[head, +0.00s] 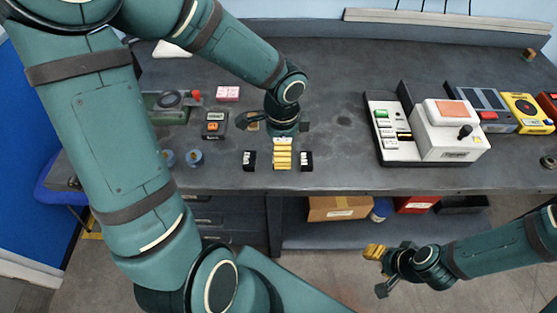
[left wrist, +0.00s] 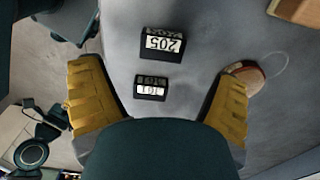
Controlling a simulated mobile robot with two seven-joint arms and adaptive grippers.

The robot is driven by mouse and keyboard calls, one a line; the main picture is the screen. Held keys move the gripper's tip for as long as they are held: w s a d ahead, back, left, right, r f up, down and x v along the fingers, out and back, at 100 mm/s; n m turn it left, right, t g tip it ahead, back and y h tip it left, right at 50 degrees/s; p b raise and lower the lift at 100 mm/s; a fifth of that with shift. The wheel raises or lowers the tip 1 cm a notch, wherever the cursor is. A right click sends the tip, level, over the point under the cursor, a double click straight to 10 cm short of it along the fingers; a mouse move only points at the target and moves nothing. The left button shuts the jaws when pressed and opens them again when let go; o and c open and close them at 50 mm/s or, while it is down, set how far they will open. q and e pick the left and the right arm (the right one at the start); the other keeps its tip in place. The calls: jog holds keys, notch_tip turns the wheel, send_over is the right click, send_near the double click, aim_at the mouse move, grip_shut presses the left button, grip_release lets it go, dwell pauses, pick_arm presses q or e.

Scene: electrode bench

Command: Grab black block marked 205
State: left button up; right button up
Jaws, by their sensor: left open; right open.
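The black block marked 205 (left wrist: 162,43) lies in the left wrist view, its white label upside down. A second black block (left wrist: 150,88), its label apparently 301, lies nearer the palm. In the head view the 205 block appears to be the left one (head: 249,161) and the other the right one (head: 306,161); labels are unreadable there. My left gripper (head: 283,156) points down between these two blocks, open and empty. Its yellow fingers (left wrist: 160,105) stand wide apart in the wrist view. My right gripper (head: 378,270) is open and empty, in front of the bench.
The grey bench (head: 345,150) is clear right of the blocks. A white device (head: 450,140) stands further right. A meter (head: 215,124), blue knobs (head: 195,158) and a pink block (head: 228,93) are to the left. A cardboard box (head: 340,208) sits on the lower shelf.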

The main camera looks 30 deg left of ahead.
pick_arm(q)
notch_tip(320, 180, down, 5)
jog(key=shift+a+r+b, duration=0.1)
jog(key=shift+b, duration=0.85)
jog(key=c, duration=1.4)
